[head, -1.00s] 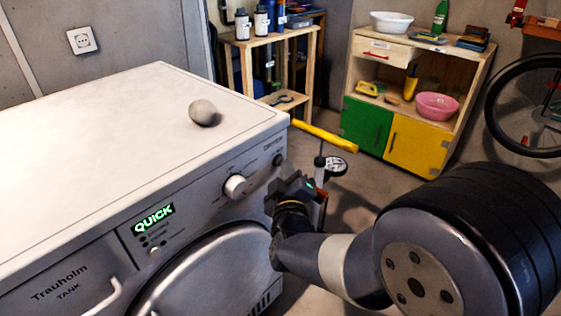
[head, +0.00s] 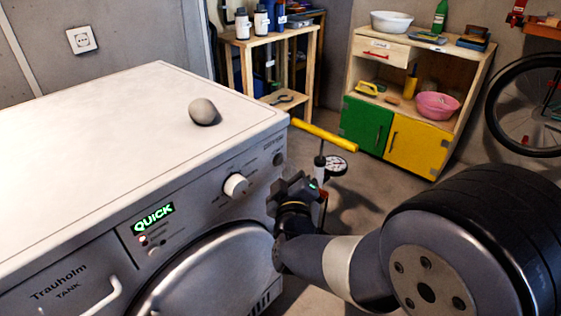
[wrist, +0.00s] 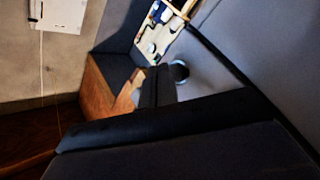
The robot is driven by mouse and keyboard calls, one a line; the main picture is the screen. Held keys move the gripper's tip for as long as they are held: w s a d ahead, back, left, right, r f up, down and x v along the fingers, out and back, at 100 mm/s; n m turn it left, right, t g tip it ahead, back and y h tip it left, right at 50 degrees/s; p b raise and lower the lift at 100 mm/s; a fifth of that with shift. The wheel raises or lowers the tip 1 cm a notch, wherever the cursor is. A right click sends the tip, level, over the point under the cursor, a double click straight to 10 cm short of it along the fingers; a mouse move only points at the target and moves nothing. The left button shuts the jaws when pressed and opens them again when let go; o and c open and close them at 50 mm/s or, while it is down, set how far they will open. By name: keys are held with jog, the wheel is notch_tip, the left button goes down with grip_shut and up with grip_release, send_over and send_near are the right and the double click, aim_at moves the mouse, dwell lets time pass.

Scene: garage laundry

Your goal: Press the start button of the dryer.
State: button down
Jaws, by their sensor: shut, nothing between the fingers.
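The white dryer (head: 120,130) fills the left of the head view, its green display (head: 153,218) reading QUICK. A small indicator (head: 143,240) below the display looks lit. A round dial (head: 236,185) sits on the panel, and a smaller round button (head: 278,159) is near its right end. My gripper (head: 290,190) is in front of the panel's right end, just below and right of that button, apparently apart from it. In the wrist view the dark shut fingers (wrist: 158,88) are beside a round button (wrist: 180,72) on the grey panel. Exact contact is unclear.
A grey stone-like object (head: 203,111) lies on the dryer top. A yellow bar (head: 324,135) and a gauge (head: 335,166) are behind my gripper. A wooden shelf (head: 240,75) and a cabinet (head: 400,60) stand at the back, a bicycle wheel (head: 528,105) at right.

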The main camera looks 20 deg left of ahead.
jog(key=shift+s+d, duration=0.1)
jog(key=shift+d, duration=0.1)
jog(key=d, duration=0.1)
jog(key=s+d, duration=0.1)
jog(key=d, duration=0.1)
jog(key=s+d+b, duration=0.1)
jog(key=shift+d, duration=0.3)
dwell(0.8)
jog(key=d, duration=0.1)
jog(key=s+d, duration=0.1)
jog(key=d, duration=0.1)
jog(key=shift+s+d, duration=0.2)
jog(key=shift+d, duration=0.1)
jog(key=shift+a, duration=0.15)
dwell(0.5)
